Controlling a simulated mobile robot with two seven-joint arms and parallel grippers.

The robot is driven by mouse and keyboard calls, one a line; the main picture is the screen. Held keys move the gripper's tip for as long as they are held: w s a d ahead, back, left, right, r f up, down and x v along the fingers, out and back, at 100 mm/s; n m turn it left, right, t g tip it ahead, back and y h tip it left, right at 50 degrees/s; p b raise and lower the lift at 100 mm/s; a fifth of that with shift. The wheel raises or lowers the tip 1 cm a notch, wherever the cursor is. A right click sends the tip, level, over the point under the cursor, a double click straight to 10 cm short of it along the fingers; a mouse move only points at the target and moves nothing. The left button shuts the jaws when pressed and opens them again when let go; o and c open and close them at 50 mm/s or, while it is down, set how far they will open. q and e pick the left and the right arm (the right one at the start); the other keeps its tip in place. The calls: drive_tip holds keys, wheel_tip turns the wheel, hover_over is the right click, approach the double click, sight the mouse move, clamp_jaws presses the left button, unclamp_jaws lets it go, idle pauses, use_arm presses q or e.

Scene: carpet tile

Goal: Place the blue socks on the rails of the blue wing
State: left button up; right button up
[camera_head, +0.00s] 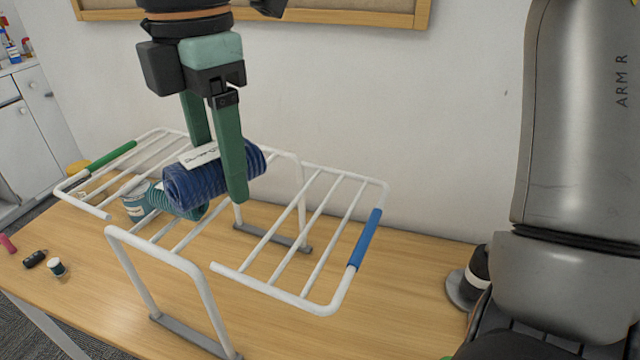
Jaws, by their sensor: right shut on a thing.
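My right gripper (218,188) hangs down from the top of the head view with its green fingers on either side of a rolled pair of blue socks (190,188). The socks carry a white label band and are held above the middle of a white drying rack. The rack's blue wing (365,238) spreads to the right, marked by a blue sleeve on its outer bar. Its rails (318,230) are bare and lie to the right of the held socks. My left gripper is not in view.
The rack's green wing (112,156) spreads left. A teal ribbed bundle (160,199) and a can (133,207) show partly behind the socks. Small items, including a spool (57,267), lie on the wooden table (400,310) at left. A wall stands behind.

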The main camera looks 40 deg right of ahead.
drive_tip(key=d+f, duration=0.4)
drive_tip(key=d, duration=0.5)
hover_over(316, 217)
drive_tip(key=a, duration=0.1)
wheel_tip(316, 217, down, 5)
drive_tip(key=shift+r, duration=0.1)
drive_tip(key=shift+d+f, duration=0.2)
drive_tip(key=shift+f, duration=0.05)
drive_tip(key=f, duration=0.3)
drive_tip(key=shift+d+f, duration=0.1)
drive_tip(key=shift+d, duration=0.15)
drive_tip(key=shift+f, duration=0.2)
drive_tip(key=shift+f+b, duration=0.3)
drive_tip(key=shift+b, duration=0.1)
drive_tip(key=o, duration=1.4)
